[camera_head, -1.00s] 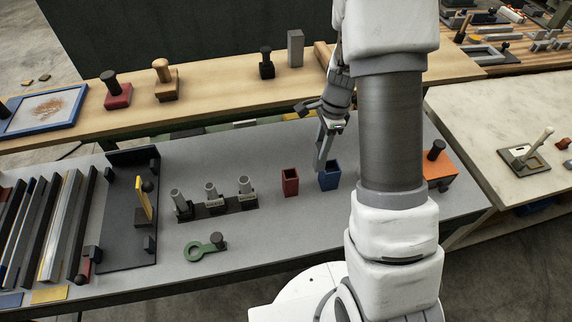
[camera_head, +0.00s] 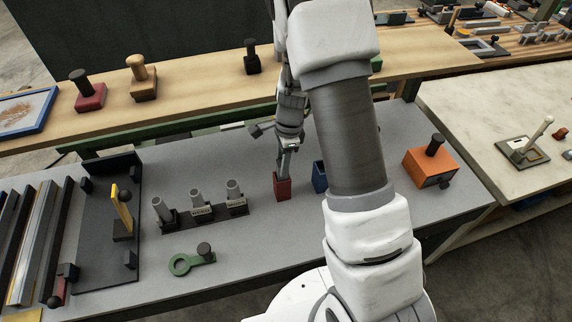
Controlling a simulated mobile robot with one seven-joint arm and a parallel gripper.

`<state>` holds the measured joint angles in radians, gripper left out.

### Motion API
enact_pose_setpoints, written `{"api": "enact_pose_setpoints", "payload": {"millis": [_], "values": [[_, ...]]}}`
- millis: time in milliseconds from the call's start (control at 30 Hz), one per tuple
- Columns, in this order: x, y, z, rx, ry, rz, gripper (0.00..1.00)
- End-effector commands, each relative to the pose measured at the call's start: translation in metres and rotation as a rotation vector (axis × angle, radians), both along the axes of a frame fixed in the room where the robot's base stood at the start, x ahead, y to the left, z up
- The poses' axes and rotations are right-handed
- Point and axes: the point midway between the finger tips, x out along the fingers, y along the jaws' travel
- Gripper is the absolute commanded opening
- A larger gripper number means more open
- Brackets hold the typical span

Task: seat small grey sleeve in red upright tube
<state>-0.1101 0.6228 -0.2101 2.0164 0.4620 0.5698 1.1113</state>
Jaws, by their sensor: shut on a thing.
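The red upright tube (camera_head: 283,190) stands on the grey bench, its open top facing up. My gripper (camera_head: 285,156) points down just over it, shut on a narrow grey piece, the small grey sleeve (camera_head: 283,169). The sleeve's lower end is at the tube's mouth. I cannot tell whether it is inside the rim or just above it, as the fingers and sleeve blend at this size. A blue upright tube (camera_head: 319,178) stands to the right of the red one, partly hidden by my arm.
A dark rack (camera_head: 204,215) with three grey cylinders stands left of the red tube. A green ring-ended piece (camera_head: 183,264) lies in front of it. An orange block (camera_head: 428,167) with a black knob is at the right. Bare bench lies in front of the tubes.

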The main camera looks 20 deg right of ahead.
Motion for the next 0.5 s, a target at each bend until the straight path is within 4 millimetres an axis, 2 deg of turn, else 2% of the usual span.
{"api": "enact_pose_setpoints", "payload": {"millis": [367, 400, 500], "values": [[0.0001, 0.0004, -0.0043, 0.0, -0.001, 0.0, 0.0], [0.0001, 0.0004, -0.0031, 0.0, -0.001, 0.0, 0.42], [0.0001, 0.0004, -0.0029, 0.0, 0.0, 0.0, 0.6]]}}
